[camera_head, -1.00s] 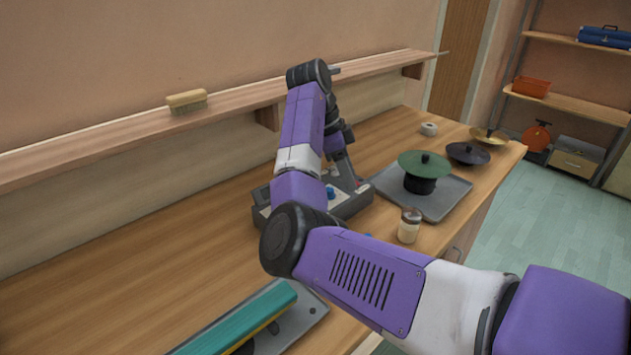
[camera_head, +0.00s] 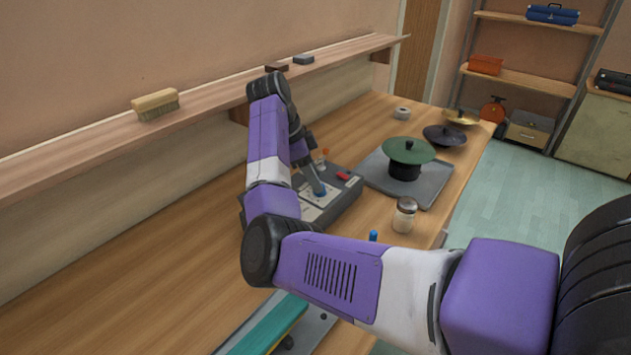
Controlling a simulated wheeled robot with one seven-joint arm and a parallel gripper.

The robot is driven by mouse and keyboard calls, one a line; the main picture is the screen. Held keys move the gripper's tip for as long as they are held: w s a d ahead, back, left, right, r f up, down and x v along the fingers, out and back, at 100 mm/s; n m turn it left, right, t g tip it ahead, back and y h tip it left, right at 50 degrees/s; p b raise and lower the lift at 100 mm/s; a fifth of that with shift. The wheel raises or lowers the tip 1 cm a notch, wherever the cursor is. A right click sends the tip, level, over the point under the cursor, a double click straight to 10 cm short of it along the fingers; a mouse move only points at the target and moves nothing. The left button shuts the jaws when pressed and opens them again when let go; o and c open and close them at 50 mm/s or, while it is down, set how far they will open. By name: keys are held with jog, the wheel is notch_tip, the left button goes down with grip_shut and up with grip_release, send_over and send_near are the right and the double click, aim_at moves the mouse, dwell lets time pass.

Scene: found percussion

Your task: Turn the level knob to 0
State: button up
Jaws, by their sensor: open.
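A dark grey box with a pale top panel (camera_head: 350,190) stands on the bench, partly hidden behind my arm. The knob's pointer and any scale marks are too small or covered to read. A red part (camera_head: 343,176) is on the panel to the right, and a small orange-topped part (camera_head: 324,153) is behind the gripper.
A grey tray (camera_head: 436,184) with a green lid (camera_head: 408,151) on a dark pot lies right of the box. A shaker jar (camera_head: 405,216) stands in front. A teal bar (camera_head: 270,330) lies at the near edge. A wall shelf with a brush (camera_head: 156,104) runs behind.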

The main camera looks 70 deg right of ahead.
jog(key=shift+x, duration=1)
jog(key=shift+c, duration=0.3)
grip_shut()
